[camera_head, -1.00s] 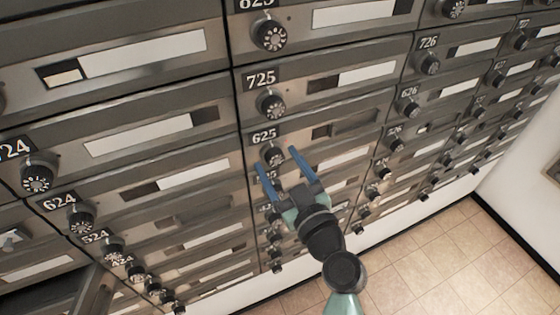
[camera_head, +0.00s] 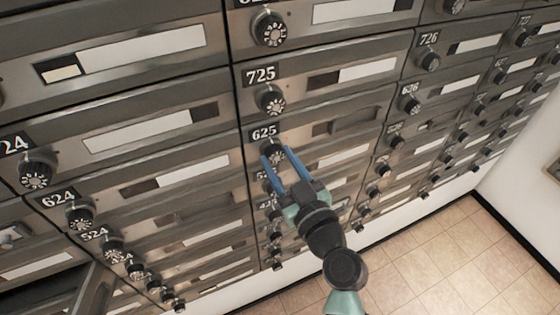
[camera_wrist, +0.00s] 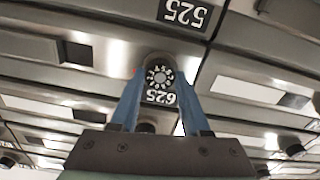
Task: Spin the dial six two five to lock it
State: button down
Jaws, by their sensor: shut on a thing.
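The dial of box 625 (camera_head: 274,150) is a round dark knob with light marks, just below the 625 number plate (camera_head: 264,132) in the head view. My gripper (camera_head: 273,156) has its two blue fingers shut on this dial, one on each side. In the wrist view the picture is upside down. The dial (camera_wrist: 160,76) shows between the blue fingertips, with the 625 plate (camera_wrist: 160,97) beside it. The exact setting of the dial is too small to read.
The box 725 dial (camera_head: 270,101) is just above and the box 626 dial (camera_head: 409,104) is to the right. The box 624 dial (camera_head: 79,216) is at the left. Tiled floor (camera_head: 420,262) is clear at the lower right.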

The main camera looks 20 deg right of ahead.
jog(key=m+b, duration=0.1)
jog(key=m, duration=0.2)
jog(key=shift+f+m, duration=0.1)
jog(key=shift+m, duration=0.3)
jog(key=m+b, duration=0.1)
jog(key=m, duration=0.3)
jog(key=shift+m, duration=0.3)
jog(key=m, duration=0.4)
jog(key=shift+m+p, duration=0.3)
jog(key=m+p, duration=0.1)
jog(key=m, duration=0.3)
jog(key=shift+m, duration=0.3)
jog(key=m+p, duration=0.1)
jog(key=m, duration=0.2)
jog(key=shift+m+p, duration=0.3)
jog(key=m+p, duration=0.2)
jog(key=m, duration=0.2)
jog(key=m+p, duration=0.2)
jog(key=m, duration=0.3)
jog(key=shift+m+p, duration=0.35)
jog(key=shift+m, duration=0.05)
jog(key=shift+m+p, duration=0.75)
jog(key=shift+m, duration=0.85)
